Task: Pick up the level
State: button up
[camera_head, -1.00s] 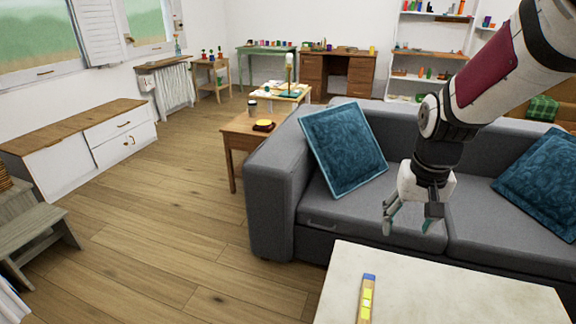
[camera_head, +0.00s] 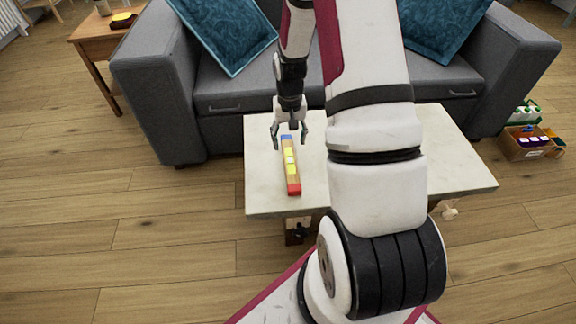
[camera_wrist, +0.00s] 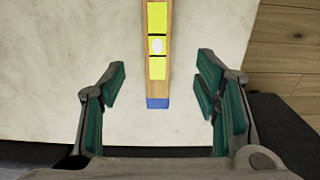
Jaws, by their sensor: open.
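The level (camera_head: 291,170) is a long wooden bar with yellow panels, a blue end and a red end. It lies flat on the pale table (camera_head: 265,190), with its blue end toward the sofa. In the wrist view the level (camera_wrist: 157,73) runs from the top edge down to its blue end, near the middle. My gripper (camera_head: 290,141) is open and empty, above the table near the blue end. In the wrist view its two fingers (camera_wrist: 161,88) stand on either side of the blue end, apart from it. The red end is out of the wrist view.
A grey sofa (camera_head: 225,97) with blue cushions (camera_head: 228,32) stands behind the table. A crate of small items (camera_head: 527,145) is on the floor at right. The tabletop around the level is bare. Wooden floor (camera_head: 180,235) is open at left.

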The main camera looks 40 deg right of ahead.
aim_at(290, 160)
notch_tip(290, 160, down, 10)
jog(key=b, duration=0.3)
jog(key=shift+s+r+b, duration=0.1)
jog(key=shift+r+b, duration=0.15)
jog(key=shift+b, duration=0.15)
jog(key=shift+d+r, duration=0.1)
grip_shut()
